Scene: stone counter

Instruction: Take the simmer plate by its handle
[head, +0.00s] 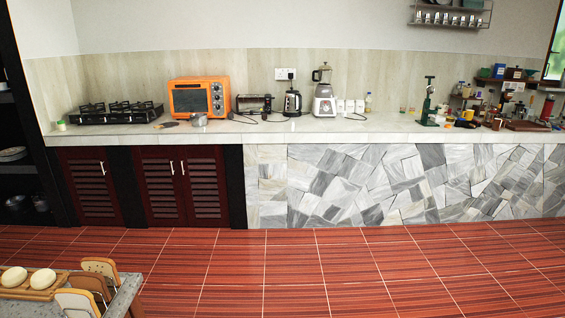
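A small flat tan-brown piece (166,124) lies on the counter in front of the orange oven. It may be the simmer plate, but it is too small and far to be sure, and I cannot make out a handle clearly. A small metal pot (199,120) stands just right of it. A black gas stove (115,113) is at the left end of the counter; I cannot see a plate on its burners. Neither of my grippers is in the head view.
The long stone counter (360,132) runs along the back wall, with an orange oven (198,97), kettle (292,103) and blender (324,95). Red tiled floor (300,265) is clear before it. A table (125,296) with chairs stands at the lower left.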

